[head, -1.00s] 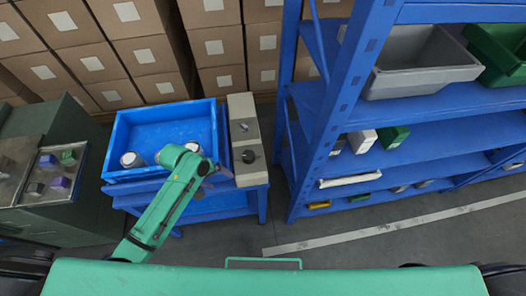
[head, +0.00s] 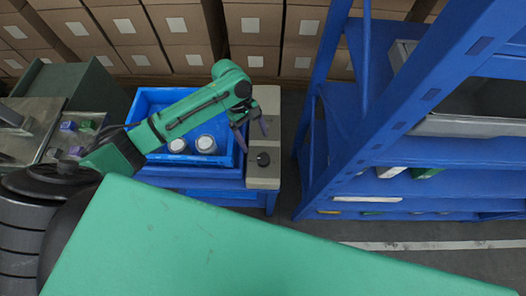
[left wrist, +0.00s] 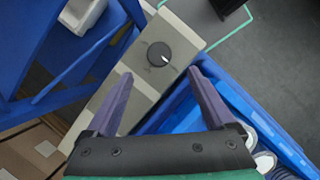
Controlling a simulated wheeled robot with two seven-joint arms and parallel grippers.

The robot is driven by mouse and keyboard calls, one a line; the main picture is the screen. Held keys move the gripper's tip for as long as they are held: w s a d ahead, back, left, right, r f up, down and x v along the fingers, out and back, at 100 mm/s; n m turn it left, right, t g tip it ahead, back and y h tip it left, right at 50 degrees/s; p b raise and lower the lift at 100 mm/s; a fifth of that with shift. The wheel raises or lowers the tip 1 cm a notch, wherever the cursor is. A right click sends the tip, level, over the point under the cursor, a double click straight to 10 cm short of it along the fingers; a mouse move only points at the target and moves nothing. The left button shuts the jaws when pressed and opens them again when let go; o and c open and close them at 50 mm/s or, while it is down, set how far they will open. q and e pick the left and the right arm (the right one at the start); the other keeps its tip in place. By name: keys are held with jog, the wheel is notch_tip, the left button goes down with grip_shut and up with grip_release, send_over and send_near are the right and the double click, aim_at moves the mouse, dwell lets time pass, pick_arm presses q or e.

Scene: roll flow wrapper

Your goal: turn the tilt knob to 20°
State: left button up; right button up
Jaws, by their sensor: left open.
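The tilt knob (head: 263,159) is a round black dial on the pale control box (head: 264,180). In the left wrist view the knob (left wrist: 159,55) shows a white pointer mark toward the lower right, with faint scale marks around it too small to read. My left gripper (head: 253,138) is above the box, close to the knob. In the left wrist view its two purple fingers (left wrist: 160,75) are open and empty, with the knob appearing between and beyond their tips. Whether they touch it cannot be told, but they look apart from it. My right gripper is not in view.
A blue tray (head: 146,104) with white-topped cans (head: 205,144) stands left of the control box, under my left arm. A blue shelf rack (head: 345,170) stands to the right. Cardboard boxes (head: 185,25) line the back. Grey floor is free between box and rack.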

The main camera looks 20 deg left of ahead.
pick_arm(q)
send_over(263, 158)
jog(key=a, duration=0.2)
jog(key=f, duration=0.4)
jog(key=shift+w+f, duration=0.1)
jog(key=shift+w, duration=0.15)
jog(key=x, duration=0.2)
jog(key=w+x, duration=0.1)
jog(key=x, duration=0.1)
jog(key=shift+d+f, duration=0.1)
jog(key=shift+f, duration=0.25)
jog(key=shift+s+f, duration=0.15)
jog(key=shift+s, duration=0.15)
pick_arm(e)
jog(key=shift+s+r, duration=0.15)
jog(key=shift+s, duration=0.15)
pick_arm(q)
jog(key=c, duration=1.4)
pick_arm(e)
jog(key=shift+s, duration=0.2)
